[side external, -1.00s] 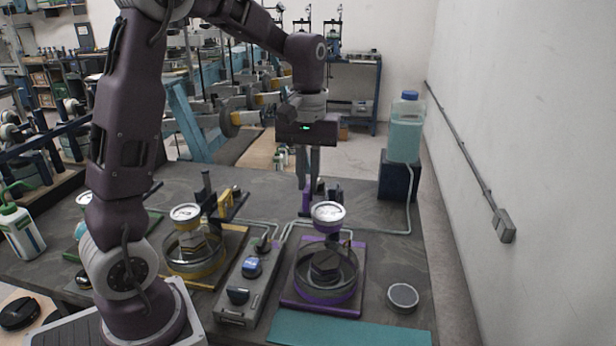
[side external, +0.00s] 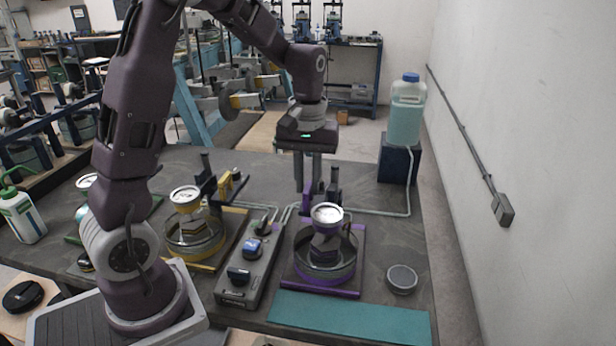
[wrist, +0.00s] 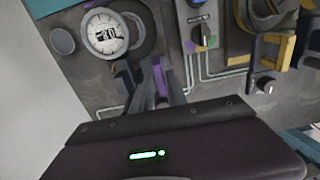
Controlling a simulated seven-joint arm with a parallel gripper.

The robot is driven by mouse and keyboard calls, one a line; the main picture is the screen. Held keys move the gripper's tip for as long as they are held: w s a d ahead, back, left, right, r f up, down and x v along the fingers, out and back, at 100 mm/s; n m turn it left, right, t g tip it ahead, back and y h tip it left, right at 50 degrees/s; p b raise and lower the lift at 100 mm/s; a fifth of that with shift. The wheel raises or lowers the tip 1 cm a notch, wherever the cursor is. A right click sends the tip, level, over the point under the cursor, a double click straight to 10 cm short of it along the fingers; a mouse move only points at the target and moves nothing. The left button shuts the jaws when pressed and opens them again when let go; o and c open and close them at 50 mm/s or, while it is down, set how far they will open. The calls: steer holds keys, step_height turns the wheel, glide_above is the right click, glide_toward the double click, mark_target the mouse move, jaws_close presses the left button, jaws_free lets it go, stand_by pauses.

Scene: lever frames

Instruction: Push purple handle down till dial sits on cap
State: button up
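The purple handle (side external: 306,196) is upright behind the purple-ringed cell, at the lower end of my gripper (side external: 308,188). In the wrist view the handle (wrist: 159,77) shows between my two fingers (wrist: 158,88). The fingers stand apart; I cannot tell whether either touches the handle. The round white dial (side external: 327,213) is low over the dark cap (side external: 325,243) in the purple-ringed cell. Whether the dial's stem touches the cap is not clear. In the wrist view the dial (wrist: 105,33) covers part of the cell.
A grey control box (side external: 248,268) and a similar yellow rig (side external: 190,240) stand to the left. A small round lid (side external: 402,278) lies to the right, a teal mat (side external: 350,315) in front. A bottle (side external: 407,115) stands on a dark blue block behind. Tubing runs behind the rigs.

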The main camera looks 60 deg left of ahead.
steer(key=shift+o, duration=0.8)
steer(key=shift+r, duration=0.1)
step_height(320, 180, up, 7)
steer(key=shift+f, duration=0.15)
steer(key=shift+s+d+r, duration=0.1)
steer(key=shift+r, duration=0.2)
steer(key=s+d+r+m+t, duration=0.1)
steer(key=s+d+m, duration=0.3)
steer(key=s, duration=0.6)
steer(key=s+d+r+m+t, duration=0.2)
steer(key=s+d+m+t, duration=0.2)
steer(key=s, duration=0.5)
steer(key=d+m, duration=0.1)
steer(key=d, duration=0.1)
steer(key=shift+s+d+t, duration=0.3)
steer(key=shift+s+d, duration=0.1)
